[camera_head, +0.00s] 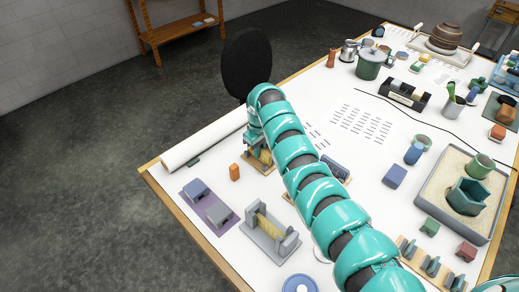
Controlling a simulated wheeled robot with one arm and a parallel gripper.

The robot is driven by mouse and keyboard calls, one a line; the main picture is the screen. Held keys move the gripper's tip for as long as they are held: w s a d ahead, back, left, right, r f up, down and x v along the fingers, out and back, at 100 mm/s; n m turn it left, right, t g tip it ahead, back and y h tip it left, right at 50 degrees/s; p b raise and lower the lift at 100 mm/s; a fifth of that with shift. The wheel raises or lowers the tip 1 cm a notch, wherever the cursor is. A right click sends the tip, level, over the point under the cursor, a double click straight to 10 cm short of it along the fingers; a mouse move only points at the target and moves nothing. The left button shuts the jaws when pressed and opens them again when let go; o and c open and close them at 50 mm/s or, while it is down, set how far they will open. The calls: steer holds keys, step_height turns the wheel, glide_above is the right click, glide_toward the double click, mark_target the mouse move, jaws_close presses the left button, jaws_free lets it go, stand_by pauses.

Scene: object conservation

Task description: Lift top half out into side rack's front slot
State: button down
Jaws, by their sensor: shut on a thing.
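My gripper (257,146) is at the far left part of the table, at the end of my teal arm. It is shut and points down. A small tan piece (264,156) shows just under it, the thing it seems to hold; the arm and gripper hide most of it. I cannot tell whether this piece is clear of what is below it. A grey rack (288,243) with upright ends stands nearer, at the front left. A tan panel (269,225) stands upright in this rack. I cannot tell which slot it occupies.
A purple mat (206,208) with two grey-blue blocks lies left of the grey rack. A small orange block (234,172) stands behind it. A white roll (200,143) lies along the left edge. A dark blue ribbed part (336,167) lies right of my arm. The sand tray (433,201) is farther right.

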steer(key=shift+f+b, duration=0.3)
steer(key=shift+f, duration=0.15)
stand_by(0.4)
steer(key=c, duration=1.3)
jaws_free()
step_height(320, 180, up, 17)
steer(key=b, duration=0.5)
steer(key=shift+r, duration=0.2)
